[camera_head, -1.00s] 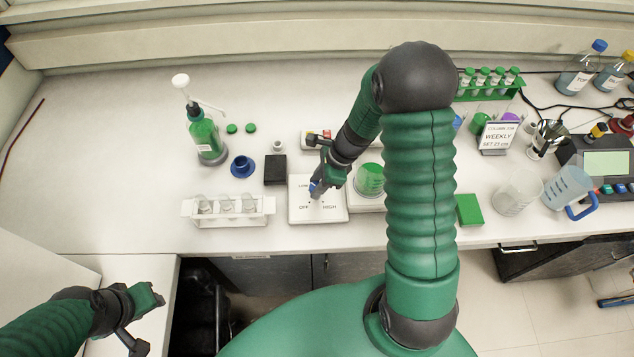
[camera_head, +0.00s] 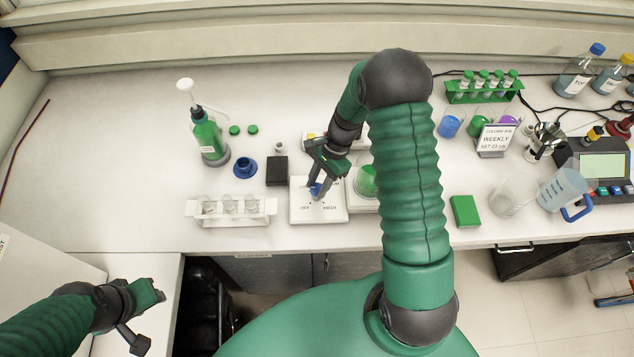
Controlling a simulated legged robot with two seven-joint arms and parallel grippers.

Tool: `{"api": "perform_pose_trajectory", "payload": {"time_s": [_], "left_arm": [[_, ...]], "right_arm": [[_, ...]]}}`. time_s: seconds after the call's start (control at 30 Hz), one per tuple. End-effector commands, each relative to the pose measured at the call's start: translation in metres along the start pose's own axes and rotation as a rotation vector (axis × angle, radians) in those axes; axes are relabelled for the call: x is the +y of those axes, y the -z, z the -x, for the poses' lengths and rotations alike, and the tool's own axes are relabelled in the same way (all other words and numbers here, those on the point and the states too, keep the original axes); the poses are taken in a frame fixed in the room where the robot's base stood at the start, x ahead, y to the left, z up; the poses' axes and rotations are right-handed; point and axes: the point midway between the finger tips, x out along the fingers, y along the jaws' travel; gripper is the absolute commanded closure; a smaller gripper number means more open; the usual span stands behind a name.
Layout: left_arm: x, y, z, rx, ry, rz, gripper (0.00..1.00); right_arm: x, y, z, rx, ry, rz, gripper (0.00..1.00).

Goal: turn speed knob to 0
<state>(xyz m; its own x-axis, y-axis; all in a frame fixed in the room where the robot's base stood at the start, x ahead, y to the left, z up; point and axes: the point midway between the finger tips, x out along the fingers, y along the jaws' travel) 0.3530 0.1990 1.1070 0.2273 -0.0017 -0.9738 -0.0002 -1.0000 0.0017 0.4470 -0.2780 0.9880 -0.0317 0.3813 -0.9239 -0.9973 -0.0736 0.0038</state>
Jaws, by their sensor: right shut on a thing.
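The speed knob (camera_head: 315,190) is a small blue knob on a flat white control box (camera_head: 333,214) at the middle front of the bench. Printed labels surround it; LOW shows in the earlier frame, and the others are hard to read now. My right gripper (camera_head: 317,187) reaches down from the right and is shut on the knob, hiding much of it. The knob's pointer direction cannot be made out. My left gripper (camera_head: 147,314) is at the lower left, away from the box, with nothing seen in it; its jaw state is unclear.
A white rack with clear tubes (camera_head: 231,210) stands left of the box, and a black block (camera_head: 277,170) behind it. A green-filled vessel (camera_head: 366,181) is close right, partly behind my arm. A green block (camera_head: 465,211) lies farther right. The far left bench is clear.

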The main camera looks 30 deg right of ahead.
Motion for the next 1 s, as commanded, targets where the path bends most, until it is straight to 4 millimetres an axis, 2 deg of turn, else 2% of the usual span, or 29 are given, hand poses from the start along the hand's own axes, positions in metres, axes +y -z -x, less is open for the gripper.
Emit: {"api": "perform_pose_trajectory", "payload": {"time_s": [0.03, 0.6, 1.0], "left_arm": [[0.0, 0.0006, 0.0027, 0.0, 0.0, 0.0, 0.64], [0.0, 0.0014, 0.0061, 0.0, 0.0, 0.0, 0.64], [0.0, 0.0013, 0.0057, 0.0, 0.0, 0.0, 0.64]], "right_arm": [[-0.0039, 0.0023, 0.0047, 0.008, -0.007, 0.04, 1.0], [-0.0079, 0.0017, 0.0032, 0.012, -0.214, 0.538, 1.0], [-0.0099, 0.0, 0.0025, 0.013, -0.322, 0.801, 1.0]]}}
